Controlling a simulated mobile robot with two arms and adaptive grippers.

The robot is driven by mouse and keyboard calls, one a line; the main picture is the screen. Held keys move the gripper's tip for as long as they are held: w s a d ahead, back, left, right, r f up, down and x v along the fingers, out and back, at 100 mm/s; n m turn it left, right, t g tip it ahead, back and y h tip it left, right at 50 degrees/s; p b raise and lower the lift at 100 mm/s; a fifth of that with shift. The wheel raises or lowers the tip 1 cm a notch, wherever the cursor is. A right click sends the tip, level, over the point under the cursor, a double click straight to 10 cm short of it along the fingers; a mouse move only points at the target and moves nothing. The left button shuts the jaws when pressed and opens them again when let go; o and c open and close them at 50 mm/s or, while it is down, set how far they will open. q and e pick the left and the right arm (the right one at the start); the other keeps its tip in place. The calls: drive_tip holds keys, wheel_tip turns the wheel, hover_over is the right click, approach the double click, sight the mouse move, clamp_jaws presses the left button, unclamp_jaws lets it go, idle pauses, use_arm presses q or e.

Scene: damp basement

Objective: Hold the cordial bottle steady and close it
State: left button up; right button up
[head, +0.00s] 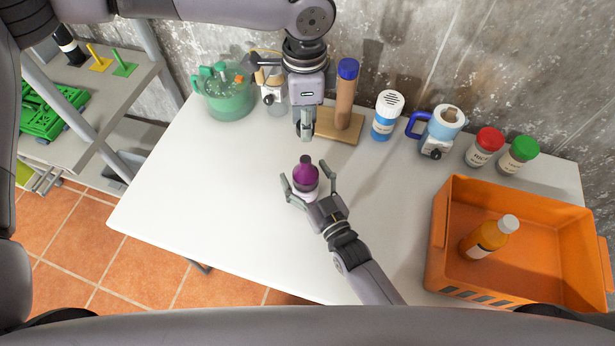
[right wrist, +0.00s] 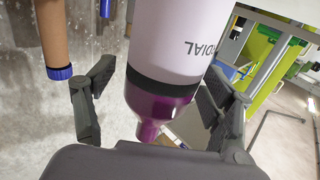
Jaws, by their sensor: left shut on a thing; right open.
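The cordial bottle (head: 305,174) stands upright on the white table, purple with a narrow bare neck and no cap seen on it. In the right wrist view it appears upside down, with a pale label (right wrist: 176,45) reading "DIAL", a dark band and a purple shoulder. My right gripper (head: 309,182) is open, its fingers on either side of the bottle with gaps. My left gripper (head: 306,130) points down just above and behind the bottle's neck. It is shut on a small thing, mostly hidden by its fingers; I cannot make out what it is.
Behind stand a green jug (head: 224,95), a brown cylinder with blue top (head: 345,100) on a wooden board, a blue-white bottle (head: 385,118), a blue-handled device (head: 440,130) and red- and green-lidded jars. An orange crate (head: 437,238) holding an orange bottle (head: 487,238) is right. Front left table is clear.

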drive_tip(key=shift+c, duration=0.3)
drive_tip(key=c, duration=1.6)
use_arm(q)
hover_over(305, 159)
wheel_tip(305, 159, down, 6)
drive_tip(key=shift+f, duration=0.2)
use_arm(e)
drive_tip(key=shift+c, duration=0.2)
